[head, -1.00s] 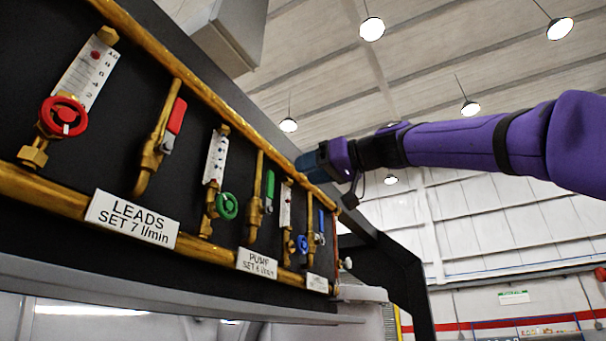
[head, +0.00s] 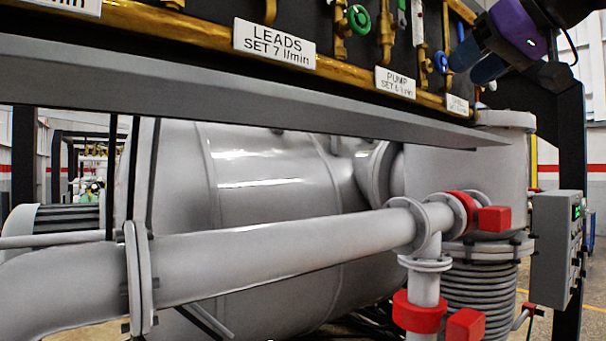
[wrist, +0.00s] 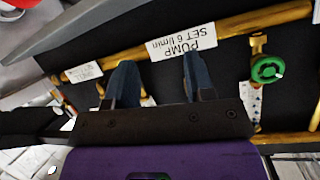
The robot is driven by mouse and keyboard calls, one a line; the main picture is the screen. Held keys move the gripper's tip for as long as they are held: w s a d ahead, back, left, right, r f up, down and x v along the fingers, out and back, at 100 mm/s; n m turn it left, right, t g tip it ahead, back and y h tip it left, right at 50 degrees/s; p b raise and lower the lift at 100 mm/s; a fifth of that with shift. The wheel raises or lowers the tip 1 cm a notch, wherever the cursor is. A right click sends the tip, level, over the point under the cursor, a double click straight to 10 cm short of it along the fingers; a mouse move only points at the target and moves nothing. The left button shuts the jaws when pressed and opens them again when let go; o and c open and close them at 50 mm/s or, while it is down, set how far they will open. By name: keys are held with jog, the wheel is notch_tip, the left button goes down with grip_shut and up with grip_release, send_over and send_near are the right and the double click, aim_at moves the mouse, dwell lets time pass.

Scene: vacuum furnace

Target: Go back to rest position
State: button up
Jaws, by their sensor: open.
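My gripper (head: 476,65) is at the upper right of the head view, close to the right end of the black valve panel. In the wrist view my gripper (wrist: 157,78) shows two dark blue fingers spread apart with nothing between them. Beyond the fingers is the panel with the PUMP label (wrist: 183,43), which appears upside down. I cannot tell how far the fingertips are from the panel. The PUMP label also shows in the head view (head: 395,83), left of my gripper.
Brass pipes (head: 350,78) with the LEADS label (head: 273,43) and a green handwheel (head: 359,18) run along the panel. Below are a grey beam (head: 200,90), a large grey vessel (head: 265,170), a pipe with red valve parts (head: 494,219) and a grey control box (head: 556,245).

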jog(key=s+d+f+m+g+h, duration=0.1)
jog(key=s+f, duration=0.4)
jog(key=f, duration=0.7)
jog(key=s+d+f+m+g+h, duration=0.1)
jog(key=s+f+g+h, duration=0.2)
jog(key=f, duration=0.9)
jog(key=s+d+f+m+g+h, duration=0.1)
jog(key=s+d+f+g+h, duration=0.1)
jog(key=s+f, duration=0.5)
notch_tip(320, 180, down, 6)
jog(key=shift+s+f+m+g, duration=0.1)
jog(key=shift+s+m+g, duration=0.2)
jog(key=shift+m, duration=0.1)
